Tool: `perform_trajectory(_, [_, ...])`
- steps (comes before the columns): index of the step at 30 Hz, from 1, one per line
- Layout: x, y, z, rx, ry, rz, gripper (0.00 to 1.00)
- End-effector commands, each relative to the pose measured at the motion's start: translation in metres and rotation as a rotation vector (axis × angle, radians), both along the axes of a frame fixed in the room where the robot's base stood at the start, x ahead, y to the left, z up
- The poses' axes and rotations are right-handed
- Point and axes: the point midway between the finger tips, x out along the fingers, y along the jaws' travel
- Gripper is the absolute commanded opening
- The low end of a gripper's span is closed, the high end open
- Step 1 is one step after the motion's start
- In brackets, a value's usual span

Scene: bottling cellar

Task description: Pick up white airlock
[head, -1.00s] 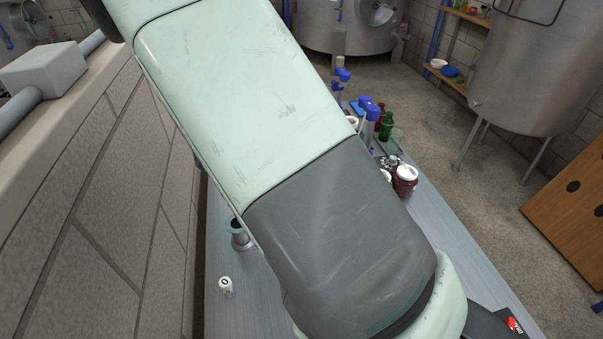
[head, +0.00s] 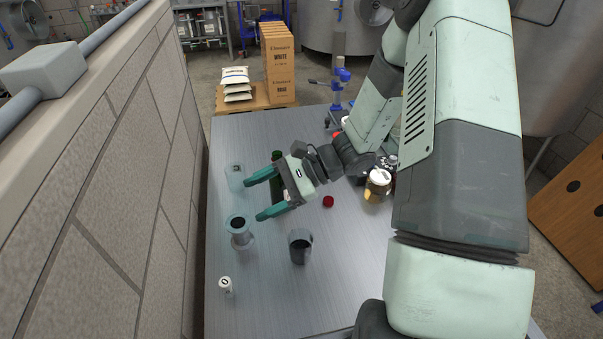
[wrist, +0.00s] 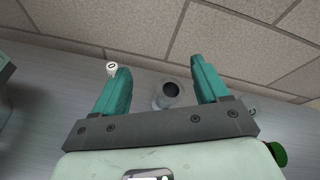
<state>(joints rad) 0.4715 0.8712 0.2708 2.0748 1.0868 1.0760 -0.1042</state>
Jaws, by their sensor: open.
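The white airlock (head: 226,285) is a small white cylinder with a dark ring on its top. It stands upright on the grey table near the wall, at the lower left of the head view. In the wrist view the airlock (wrist: 112,69) shows just beyond the tip of the left finger, which partly overlaps it. My gripper (head: 254,198) is open and empty above the table, with its teal fingers pointing toward the wall. It is farther back along the table than the airlock. The open fingers (wrist: 160,66) also show in the wrist view.
A grey flanged metal vessel (head: 240,232) stands between my gripper and the airlock. A dark metal cup (head: 300,245) stands to the right. A clear glass (head: 235,177) and a green bottle (head: 277,156) are near my gripper. A brick wall (head: 130,190) borders the left side.

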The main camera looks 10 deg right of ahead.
Motion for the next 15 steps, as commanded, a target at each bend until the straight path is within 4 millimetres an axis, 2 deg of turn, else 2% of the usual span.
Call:
perform_trajectory(1, [0.024,-0.013,0.011,0.068,0.029,-0.166,0.74])
perform_trajectory(3, [0.056,-0.032,0.026,0.157,0.063,-0.367,0.74])
perform_trajectory(6, [0.091,-0.066,0.044,0.276,0.103,-0.609,0.74])
perform_trajectory(10, [0.123,-0.116,0.062,0.412,0.144,-0.867,0.74])
perform_trajectory(15, [0.147,-0.186,0.077,0.582,0.182,-1.158,0.74])
